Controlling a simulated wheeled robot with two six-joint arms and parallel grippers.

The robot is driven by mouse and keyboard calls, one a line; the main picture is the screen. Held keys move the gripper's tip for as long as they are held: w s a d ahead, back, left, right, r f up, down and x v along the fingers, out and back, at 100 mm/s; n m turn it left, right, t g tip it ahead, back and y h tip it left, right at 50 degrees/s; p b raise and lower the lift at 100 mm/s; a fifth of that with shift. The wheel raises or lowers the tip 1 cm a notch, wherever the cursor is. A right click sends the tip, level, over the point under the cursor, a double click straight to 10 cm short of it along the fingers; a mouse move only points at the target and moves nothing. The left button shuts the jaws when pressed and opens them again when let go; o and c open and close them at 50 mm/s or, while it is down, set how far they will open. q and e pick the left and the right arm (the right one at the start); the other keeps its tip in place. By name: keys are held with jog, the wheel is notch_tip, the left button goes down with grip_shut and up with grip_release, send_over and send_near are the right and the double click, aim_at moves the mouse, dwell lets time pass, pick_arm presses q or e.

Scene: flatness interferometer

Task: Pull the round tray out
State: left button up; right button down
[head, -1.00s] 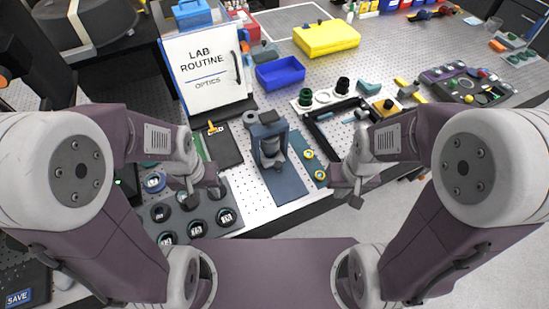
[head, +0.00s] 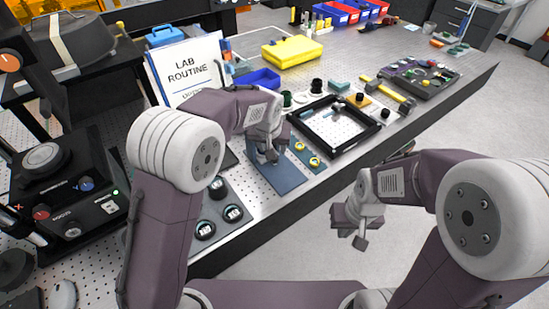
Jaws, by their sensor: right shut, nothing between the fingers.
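A black instrument (head: 100,210) with a round disc-shaped part (head: 45,158) on top, several knobs and a lit green lamp stands at the left. I cannot tell whether that disc is the round tray; no other part is clearly it. My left gripper (head: 268,158) is above the blue mat at the bench's middle, well right of the instrument; its jaws are too unclear to judge. My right gripper (head: 352,238) is shut and empty in front of the bench edge, over the floor. Neither touches the instrument.
A LAB ROUTINE board (head: 185,68) stands behind my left arm. Black round items (head: 232,213) lie near the front edge. A black square frame (head: 373,137), yellow box (head: 292,52) and dark tray (head: 420,78) lie farther right. Open floor is at right.

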pick_arm(q)
jog(key=x, duration=0.8)
jog(key=shift+p, duration=0.35)
jog(key=shift+s+r, duration=0.1)
jog(key=shift+s, duration=0.05)
grip_shut()
dwell(0.6)
